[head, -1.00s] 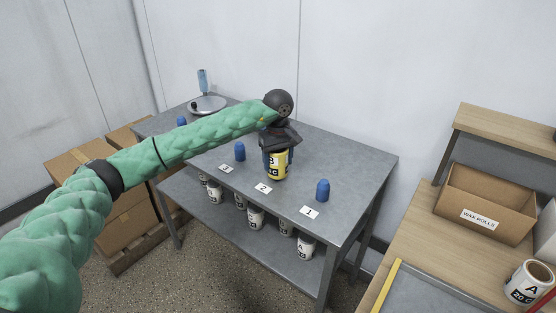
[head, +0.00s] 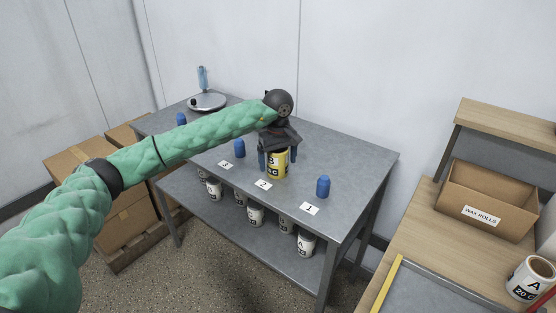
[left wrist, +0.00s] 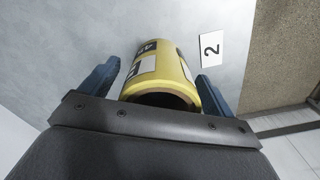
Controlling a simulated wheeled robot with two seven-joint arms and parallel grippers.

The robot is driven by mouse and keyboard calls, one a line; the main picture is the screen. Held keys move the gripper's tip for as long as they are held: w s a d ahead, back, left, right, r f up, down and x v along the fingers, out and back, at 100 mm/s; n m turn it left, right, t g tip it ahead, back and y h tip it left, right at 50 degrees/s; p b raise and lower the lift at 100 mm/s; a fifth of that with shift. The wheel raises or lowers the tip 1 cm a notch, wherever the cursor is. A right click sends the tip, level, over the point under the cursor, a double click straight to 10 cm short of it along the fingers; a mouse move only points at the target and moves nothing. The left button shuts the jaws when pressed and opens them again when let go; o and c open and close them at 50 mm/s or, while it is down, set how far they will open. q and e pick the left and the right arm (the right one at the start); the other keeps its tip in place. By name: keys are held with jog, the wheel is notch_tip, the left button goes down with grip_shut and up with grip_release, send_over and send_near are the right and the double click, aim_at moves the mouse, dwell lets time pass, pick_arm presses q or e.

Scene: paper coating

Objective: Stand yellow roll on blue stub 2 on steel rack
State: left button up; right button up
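The yellow roll (head: 277,165) stands upright on the steel rack's top (head: 345,160), just behind the card marked 2 (head: 263,185). Blue stub 2 is not visible; the roll stands where it would be, so I cannot see whether it is inside. My left gripper (head: 277,160) is above and around the roll, its blue fingers apart. In the left wrist view the roll (left wrist: 160,75) lies between the open fingers (left wrist: 157,82), with gaps at both sides; card 2 (left wrist: 209,49) is beside it. My right gripper is not in view.
Blue stubs stand bare by card 1 (head: 323,187) and card 3 (head: 239,149); another stub (head: 181,119) is farther left. White rolls (head: 255,215) stand on the lower shelf. A wooden bench with a wax rolls box (head: 482,217) is at right.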

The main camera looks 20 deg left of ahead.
pick_arm(q)
jog(key=shift+r, duration=0.5)
notch_tip(320, 180, up, 7)
jog(key=shift+f+b, duration=0.1)
jog(key=shift+b, duration=1)
